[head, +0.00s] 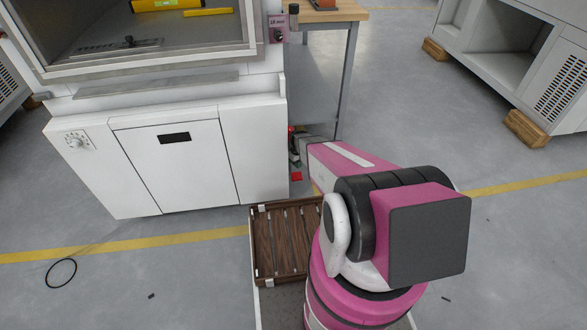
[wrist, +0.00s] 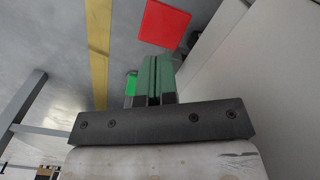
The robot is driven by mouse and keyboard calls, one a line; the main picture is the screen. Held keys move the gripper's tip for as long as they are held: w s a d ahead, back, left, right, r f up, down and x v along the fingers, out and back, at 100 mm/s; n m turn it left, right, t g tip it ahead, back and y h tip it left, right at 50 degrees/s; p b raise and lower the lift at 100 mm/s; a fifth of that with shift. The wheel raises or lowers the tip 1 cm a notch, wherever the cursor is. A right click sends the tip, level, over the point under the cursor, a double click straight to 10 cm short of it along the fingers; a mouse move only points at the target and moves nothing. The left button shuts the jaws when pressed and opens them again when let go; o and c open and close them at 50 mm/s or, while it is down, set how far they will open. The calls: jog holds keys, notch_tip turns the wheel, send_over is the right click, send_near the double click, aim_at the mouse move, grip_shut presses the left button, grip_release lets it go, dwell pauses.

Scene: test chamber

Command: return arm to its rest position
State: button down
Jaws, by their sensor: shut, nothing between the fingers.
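My gripper (wrist: 153,62) shows in the wrist view as two dark green fingers pressed together, with no object between them. It points toward the grey floor, near a yellow floor line. In the head view my pink and white arm reaches forward beside the right side of the white cabinet (head: 175,160). The fingers cannot be made out clearly there.
A flat red square (wrist: 165,24) lies on the floor close to the fingers; it also shows in the head view (head: 296,176). A brown slatted tray (head: 285,245) is left of my arm. A grey-legged table (head: 349,70) stands behind. Open floor lies right.

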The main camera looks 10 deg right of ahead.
jog(key=shift+r, duration=0.75)
